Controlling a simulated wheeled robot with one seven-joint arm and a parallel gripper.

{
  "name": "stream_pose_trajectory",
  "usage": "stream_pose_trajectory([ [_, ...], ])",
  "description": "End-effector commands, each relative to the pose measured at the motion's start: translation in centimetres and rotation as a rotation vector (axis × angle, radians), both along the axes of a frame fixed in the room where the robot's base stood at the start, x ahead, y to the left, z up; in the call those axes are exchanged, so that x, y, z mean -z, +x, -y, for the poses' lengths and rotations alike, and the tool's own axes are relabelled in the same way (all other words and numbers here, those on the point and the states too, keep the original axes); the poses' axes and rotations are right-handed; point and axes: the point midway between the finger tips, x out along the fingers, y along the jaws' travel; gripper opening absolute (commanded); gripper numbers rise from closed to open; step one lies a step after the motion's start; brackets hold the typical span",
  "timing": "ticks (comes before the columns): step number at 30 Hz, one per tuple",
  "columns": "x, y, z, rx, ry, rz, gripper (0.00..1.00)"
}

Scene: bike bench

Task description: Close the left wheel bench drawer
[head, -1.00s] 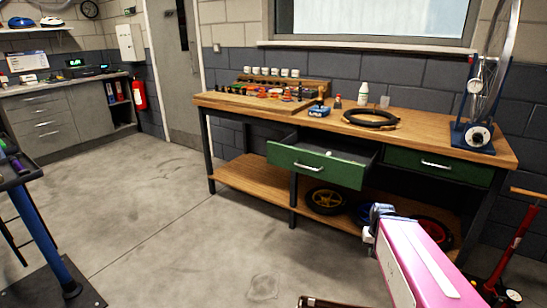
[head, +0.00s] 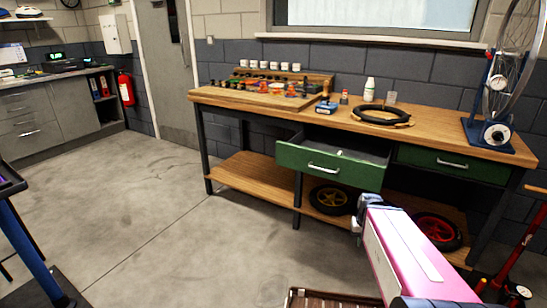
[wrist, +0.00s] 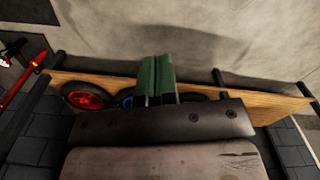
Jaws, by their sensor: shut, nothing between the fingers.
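The left wheel bench drawer (head: 330,168) is green with a silver handle. In the head view it is pulled out from under the bench top, with its grey inside showing. A small pale item (head: 340,153) shows at its front. The right drawer (head: 455,163) sits flush in the bench. My gripper (head: 357,222) is below and to the right of the open drawer's front in the picture; no contact with it shows. In the wrist view the fingers of my gripper (wrist: 157,75) are together and empty. The drawer cannot be made out clearly in that view.
The wooden bench top (head: 270,108) carries a parts board, bottles, a black tyre ring (head: 381,114) and a blue wheel stand (head: 497,135). Wheels lie on the lower shelf (head: 245,180). A red pump (head: 520,245) stands at right. Floor (head: 160,220) left of the bench is clear.

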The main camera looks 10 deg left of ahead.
Motion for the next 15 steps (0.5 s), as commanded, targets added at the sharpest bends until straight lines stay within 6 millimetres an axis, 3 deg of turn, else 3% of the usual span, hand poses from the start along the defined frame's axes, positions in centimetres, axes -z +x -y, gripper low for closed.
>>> stream_pose_trajectory([
  [15, -0.2, 2.3, -1.8, -0.288, -0.181, 0.019, 0.00],
])
